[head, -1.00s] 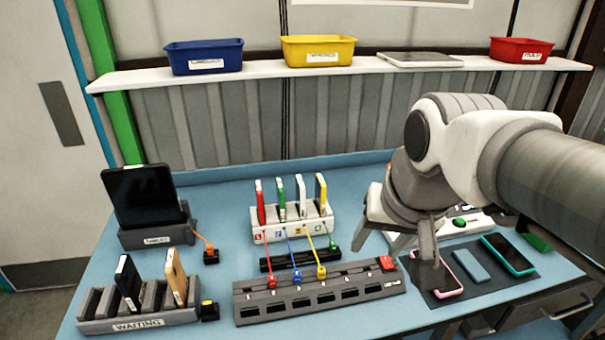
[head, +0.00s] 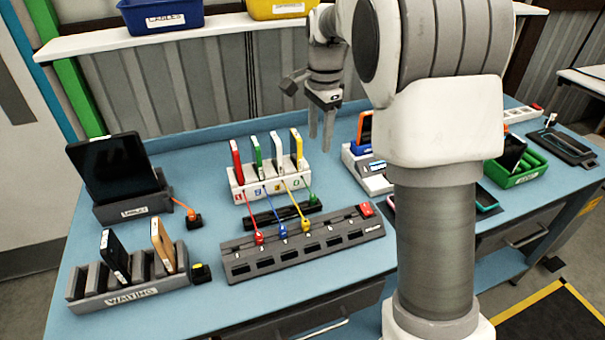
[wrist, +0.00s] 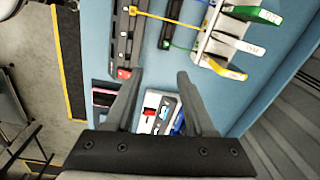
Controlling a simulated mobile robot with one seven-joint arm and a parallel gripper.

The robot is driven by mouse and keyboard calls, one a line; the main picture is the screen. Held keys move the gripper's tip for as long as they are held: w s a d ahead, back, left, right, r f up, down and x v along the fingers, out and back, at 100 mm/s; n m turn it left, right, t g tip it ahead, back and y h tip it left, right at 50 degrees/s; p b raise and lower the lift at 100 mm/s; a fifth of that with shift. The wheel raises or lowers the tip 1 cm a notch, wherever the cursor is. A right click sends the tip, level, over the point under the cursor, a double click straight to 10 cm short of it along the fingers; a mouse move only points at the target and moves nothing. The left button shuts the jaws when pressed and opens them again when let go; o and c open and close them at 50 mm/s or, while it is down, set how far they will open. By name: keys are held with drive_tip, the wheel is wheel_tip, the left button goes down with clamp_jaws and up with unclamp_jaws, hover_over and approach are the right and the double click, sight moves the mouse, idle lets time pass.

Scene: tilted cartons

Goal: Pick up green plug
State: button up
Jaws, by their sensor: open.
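The green plug (head: 313,199) sits at the right end of the black strip (head: 270,216), with a thin green cable running up to the white phone rack (head: 238,188). In the wrist view the green plug (wrist: 166,44) is a small dark-green piece at the strip's lower end, above the space between my fingers. My gripper (head: 320,138) is open and empty, pointing down in the air to the right of the rack. It also shows open in the wrist view (wrist: 160,78), apart from the plug.
Red (head: 259,238), blue (head: 283,231) and yellow (head: 306,225) plugs stand on the grey socket strip (head: 340,238) in front. The rack holds several upright phones. A white device (head: 373,180) stands to the right. A waiting rack (head: 130,297) is at front left.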

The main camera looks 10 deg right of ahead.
wheel_tip(320, 180, down, 3)
drive_tip(key=w+m, duration=0.1)
drive_tip(key=w, duration=0.1)
hover_over(313, 196)
drive_tip(key=shift+m+g, duration=0.3)
drive_tip(key=shift+m, duration=0.1)
wheel_tip(313, 196, down, 12)
drive_tip(key=shift+d+r, duration=0.15)
drive_tip(key=shift+r, duration=0.1)
drive_tip(key=shift+f+p, duration=0.3)
drive_tip(key=shift+f, duration=2.85)
clamp_jaws()
